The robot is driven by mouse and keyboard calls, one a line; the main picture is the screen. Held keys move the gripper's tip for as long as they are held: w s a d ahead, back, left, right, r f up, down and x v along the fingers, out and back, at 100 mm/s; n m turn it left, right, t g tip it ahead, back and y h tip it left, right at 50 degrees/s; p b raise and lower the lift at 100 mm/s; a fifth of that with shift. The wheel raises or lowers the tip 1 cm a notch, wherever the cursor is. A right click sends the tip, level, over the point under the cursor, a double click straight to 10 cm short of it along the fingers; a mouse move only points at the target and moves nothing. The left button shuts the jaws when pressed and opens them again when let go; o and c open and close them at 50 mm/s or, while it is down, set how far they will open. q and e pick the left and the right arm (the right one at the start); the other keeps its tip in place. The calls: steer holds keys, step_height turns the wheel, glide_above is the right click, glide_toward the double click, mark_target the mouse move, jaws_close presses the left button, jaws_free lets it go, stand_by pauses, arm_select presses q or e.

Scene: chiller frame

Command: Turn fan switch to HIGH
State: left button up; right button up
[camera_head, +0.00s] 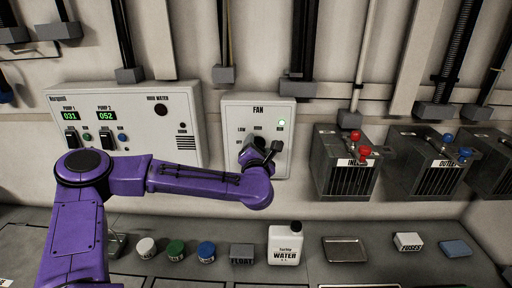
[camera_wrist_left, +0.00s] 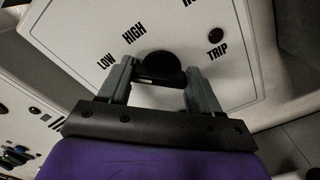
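In the left wrist view the black fan switch knob (camera_wrist_left: 161,65) lies between the two fingertips of my left gripper (camera_wrist_left: 160,78). LOW and HIGH are printed to its upper left and TRIP to its right. The fingers are apart, one each side of the knob; whether they press on it cannot be told. My right gripper is not in view.
A pump panel (camera_head: 187,98) is left of the fan panel. Metal boxes with red valves (camera_head: 365,152) and blue valves (camera_head: 464,154) are close on the right. Below, a grey bench holds jars, a water bottle (camera_head: 285,247), a tray (camera_head: 345,250) and small blocks.

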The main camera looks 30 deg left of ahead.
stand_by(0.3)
arm_select(q)
steer(key=m+p, duration=0.1)
steer(key=m, duration=0.3)
steer(key=shift+r+m, duration=0.1)
steer(key=shift+m, duration=0.2)
steer(key=shift+m+p, duration=0.55)
steer(key=shift+m, duration=1.65)
steer(key=shift+f, duration=0.2)
steer(key=o, duration=1.1)
steer(key=shift+d, duration=0.1)
steer(key=shift+c, duration=0.2)
